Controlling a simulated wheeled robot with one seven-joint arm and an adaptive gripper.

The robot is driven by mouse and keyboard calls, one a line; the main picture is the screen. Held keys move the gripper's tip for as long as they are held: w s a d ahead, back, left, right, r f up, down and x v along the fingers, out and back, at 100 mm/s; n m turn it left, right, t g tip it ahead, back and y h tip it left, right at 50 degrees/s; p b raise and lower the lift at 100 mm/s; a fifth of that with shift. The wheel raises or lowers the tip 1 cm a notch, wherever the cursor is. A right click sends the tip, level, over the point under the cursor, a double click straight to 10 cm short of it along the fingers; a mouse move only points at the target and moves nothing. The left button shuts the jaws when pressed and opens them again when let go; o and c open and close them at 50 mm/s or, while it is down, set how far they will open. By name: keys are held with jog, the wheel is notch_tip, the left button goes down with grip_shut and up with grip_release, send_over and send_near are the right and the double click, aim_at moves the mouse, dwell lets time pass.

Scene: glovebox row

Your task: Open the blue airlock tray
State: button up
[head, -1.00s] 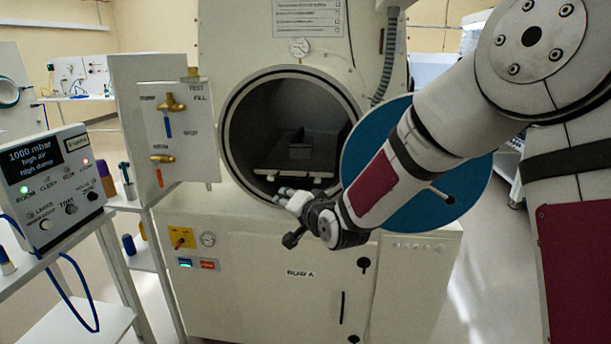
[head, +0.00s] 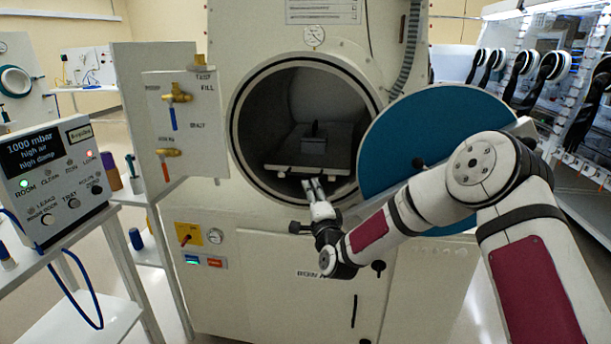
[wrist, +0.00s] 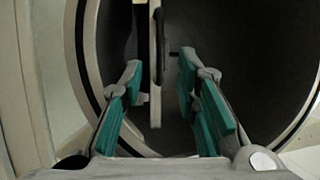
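The airlock is a round dark opening in the cream cabinet, with its blue disc door (head: 425,135) swung open to the right. Inside lies a dark tray (head: 285,150) with a pale front edge and a small dark block on it. My gripper (head: 313,183) is at the lower rim of the opening, just below and in front of the tray's front edge. In the wrist view my gripper (wrist: 160,78) has its teal-padded fingers apart. A pale upright bar (wrist: 157,100), seemingly the tray's front edge, shows between them, nearer the left finger. Contact cannot be told.
The opening's thick ring rim (head: 240,150) surrounds the tray. A valve panel (head: 183,120) stands left of it. A control box (head: 50,175) with lit lamps sits on a cart (head: 85,305) at the left. A ribbed hose (head: 411,45) runs down above the door.

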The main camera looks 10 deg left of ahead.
aim_at(305, 175)
jog(key=x, duration=0.9)
jog(key=shift+w+a+b, duration=0.1)
jog(key=shift+b, duration=0.2)
grip_shut()
